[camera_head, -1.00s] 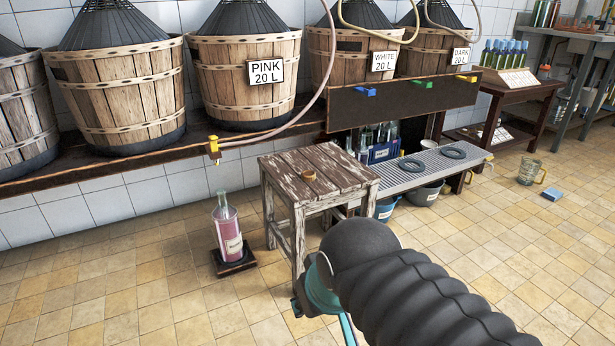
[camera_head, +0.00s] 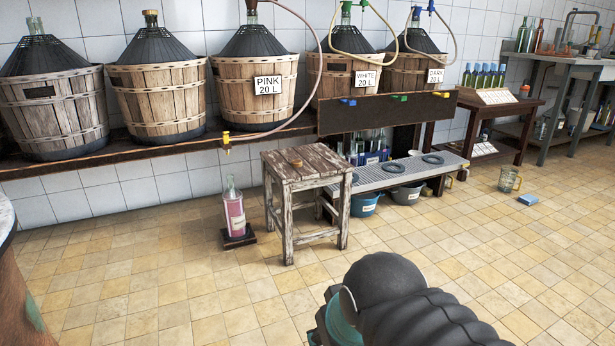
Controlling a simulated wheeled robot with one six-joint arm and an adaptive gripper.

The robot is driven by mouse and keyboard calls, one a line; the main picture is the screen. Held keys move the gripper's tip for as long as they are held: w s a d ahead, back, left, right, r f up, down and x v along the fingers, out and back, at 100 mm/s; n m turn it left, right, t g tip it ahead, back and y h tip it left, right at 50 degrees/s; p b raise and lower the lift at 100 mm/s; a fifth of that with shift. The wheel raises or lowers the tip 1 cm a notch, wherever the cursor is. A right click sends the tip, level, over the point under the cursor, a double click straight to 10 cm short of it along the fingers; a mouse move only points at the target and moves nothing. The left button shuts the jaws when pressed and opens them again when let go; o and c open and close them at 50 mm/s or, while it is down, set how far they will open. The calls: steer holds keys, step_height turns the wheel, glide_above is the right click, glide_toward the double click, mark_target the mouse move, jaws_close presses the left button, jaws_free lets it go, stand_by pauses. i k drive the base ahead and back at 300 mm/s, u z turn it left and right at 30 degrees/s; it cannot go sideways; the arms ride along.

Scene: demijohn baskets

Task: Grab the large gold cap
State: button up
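A small round gold-brown cap (camera_head: 296,162) lies on top of the worn wooden stool (camera_head: 318,168), near the middle of the seat. It is small in the picture, so I cannot make out its details. My arm, with its black ribbed sleeve and a teal part, shows at the bottom right of the middle, well in front of the stool and apart from it. The fingers of my gripper do not show. Nothing touches the cap.
A bottle with pink liquid (camera_head: 234,208) stands on a small dark base left of the stool, below a yellow tap (camera_head: 226,140). A low metal bench (camera_head: 405,172) adjoins the stool's right. A glass jug (camera_head: 509,180) and blue sponge (camera_head: 528,200) lie right. The front floor is clear.

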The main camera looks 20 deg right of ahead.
mark_target(295, 163)
steer(key=u, duration=0.75)
steer(key=i, duration=1.25)
steer(key=z, duration=0.6)
steer(key=i, duration=0.75)
steer(key=z, duration=0.65)
